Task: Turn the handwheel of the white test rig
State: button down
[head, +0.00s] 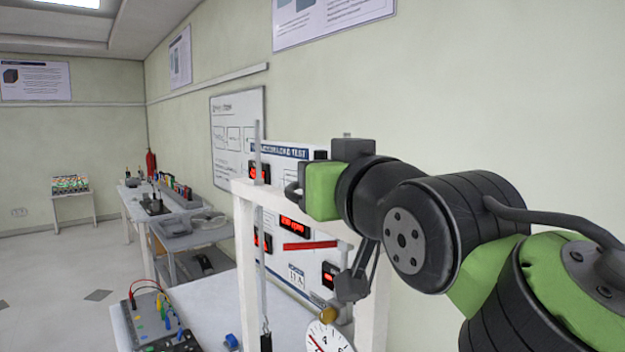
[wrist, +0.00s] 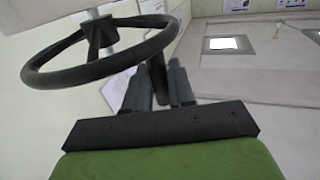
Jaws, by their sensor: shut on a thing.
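The white test rig (head: 244,240) stands in the middle of the head view, a white frame with upright posts. The black handwheel (wrist: 60,74) fills the upper left of the wrist view, with its ring, spokes and hub showing. My gripper (wrist: 160,82) has its two dark fingers on either side of a dark upright part at the wheel's right edge, and it is shut on it. In the head view the green hand (head: 324,190) is at the top of the rig. It hides the fingers and most of the wheel there.
A panel with red displays (head: 294,222) stands behind the rig. A round dial (head: 328,338) is low at the frame. A bench with a cabled board (head: 155,312) lies to the left. More benches (head: 190,235) run along the wall. The floor at far left is open.

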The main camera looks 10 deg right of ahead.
jog(key=shift+w+a+r, duration=0.1)
jog(key=shift+a, duration=0.05)
jog(key=shift+w+a, duration=0.25)
jog(key=shift+w, duration=0.05)
dwell(0.3)
jog(key=c, duration=1.4)
grip_release()
jog(key=o, duration=0.3)
jog(key=shift+w+d, duration=0.1)
jog(key=shift+w, duration=0.05)
jog(key=s+d+b, duration=0.1)
jog(key=s+b, duration=0.1)
jog(key=s, duration=1.3)
jog(key=shift+s+d, duration=0.35)
jog(key=shift+d, duration=0.05)
